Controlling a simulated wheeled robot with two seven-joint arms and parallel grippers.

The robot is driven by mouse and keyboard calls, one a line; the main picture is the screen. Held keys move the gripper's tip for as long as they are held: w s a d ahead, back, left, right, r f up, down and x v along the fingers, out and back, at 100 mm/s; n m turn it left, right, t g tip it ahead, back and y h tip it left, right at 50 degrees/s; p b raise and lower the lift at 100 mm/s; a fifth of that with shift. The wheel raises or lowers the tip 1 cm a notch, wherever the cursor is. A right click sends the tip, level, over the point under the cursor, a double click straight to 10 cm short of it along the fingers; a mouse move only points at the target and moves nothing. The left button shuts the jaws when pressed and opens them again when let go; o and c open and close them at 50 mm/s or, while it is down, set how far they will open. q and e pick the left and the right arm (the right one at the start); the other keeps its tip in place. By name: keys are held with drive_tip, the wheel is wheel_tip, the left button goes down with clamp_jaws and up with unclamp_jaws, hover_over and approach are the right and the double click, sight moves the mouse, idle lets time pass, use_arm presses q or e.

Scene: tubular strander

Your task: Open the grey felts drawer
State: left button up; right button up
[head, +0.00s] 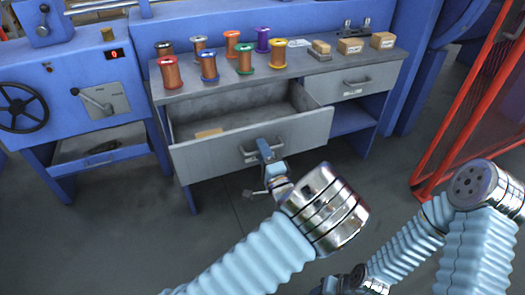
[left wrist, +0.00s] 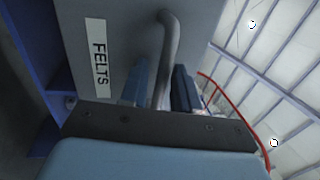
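The grey felts drawer (head: 290,140) is pulled out of the grey-topped bench in the head view, and its inside shows. A tan block (head: 208,133) lies in it. In the left wrist view its front carries a FELTS label (left wrist: 100,65). Its bar handle (left wrist: 167,50) also shows in the head view (head: 247,155). My left gripper (head: 264,150) is at the handle, its fingers (left wrist: 163,88) on either side of the bar. A gap shows between the left finger and the bar, so it looks open around it. My right gripper is not clearly seen; part of my right arm shows at lower right.
Several coloured wire spools (head: 244,58) and small boxes (head: 350,46) stand on the bench top (head: 285,66). A second, closed drawer (head: 352,84) is at right. A blue machine with a handwheel (head: 20,108) stands left, a red frame (head: 465,110) right. The floor in front is clear.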

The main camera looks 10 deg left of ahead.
use_arm(q)
drive_tip(key=b+v, duration=0.1)
drive_tip(key=v, duration=1.2)
drive_tip(key=shift+s+d, duration=0.25)
drive_tip(key=shift+s, duration=0.05)
drive_tip(key=shift+f, duration=0.1)
drive_tip(key=a+f+n+g+h, duration=0.3)
drive_tip(key=a+f+g+h, duration=0.1)
drive_tip(key=f, duration=0.7)
drive_tip(key=a+f+n+g+h, duration=0.2)
drive_tip(key=a+f+g+h, duration=0.15)
drive_tip(key=f, duration=0.65)
drive_tip(key=s+d+f+n+g+h, duration=0.1)
drive_tip(key=s+n+g+h, duration=0.3)
drive_tip(key=s, duration=0.4)
drive_tip(key=s+d+f+n+g+h, duration=0.1)
drive_tip(key=s+f+n+g+h, duration=0.3)
drive_tip(key=s, duration=0.4)
drive_tip(key=shift+s+d+f+g, duration=0.2)
drive_tip(key=shift+f+g, duration=0.1)
drive_tip(key=shift+g, duration=0.05)
